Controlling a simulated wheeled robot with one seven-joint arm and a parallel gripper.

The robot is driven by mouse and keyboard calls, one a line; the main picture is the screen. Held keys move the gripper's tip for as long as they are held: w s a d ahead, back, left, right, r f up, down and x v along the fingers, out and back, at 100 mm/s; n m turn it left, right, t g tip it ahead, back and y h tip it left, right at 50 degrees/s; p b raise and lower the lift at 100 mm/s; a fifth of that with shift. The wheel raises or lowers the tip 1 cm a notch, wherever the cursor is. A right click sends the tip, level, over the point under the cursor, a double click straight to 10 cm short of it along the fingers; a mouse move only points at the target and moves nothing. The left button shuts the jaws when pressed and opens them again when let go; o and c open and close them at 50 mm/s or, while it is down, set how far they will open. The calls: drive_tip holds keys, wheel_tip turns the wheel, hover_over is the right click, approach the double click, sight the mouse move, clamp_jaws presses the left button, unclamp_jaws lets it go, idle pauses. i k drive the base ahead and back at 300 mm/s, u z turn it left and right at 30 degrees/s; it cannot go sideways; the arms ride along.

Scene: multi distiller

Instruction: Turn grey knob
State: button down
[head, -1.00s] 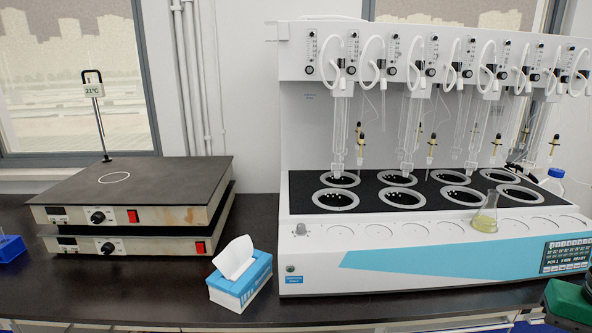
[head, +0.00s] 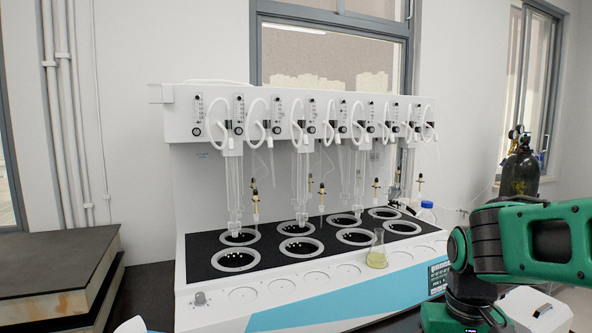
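The grey knob (head: 200,298) is a small round knob on the front left corner of the white distiller's (head: 215,322) top ledge, in the head view. The distiller has a black deck with ringed wells and glass columns above them. My gripper is not in view; only my green and black arm shows at the lower right, in front of the distiller's right end. The arm covers part of the display panel (head: 438,277) there.
A flask with yellow liquid (head: 377,251) stands on the distiller's front ledge. A blue-capped bottle (head: 426,213) is behind its right end. A dark gas cylinder (head: 520,170) stands at the far right.

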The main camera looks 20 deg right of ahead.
sight(200, 297)
drive_tip(key=k, duration=0.65)
drive_tip(key=i, duration=1.35)
drive_tip(key=u, duration=0.65)
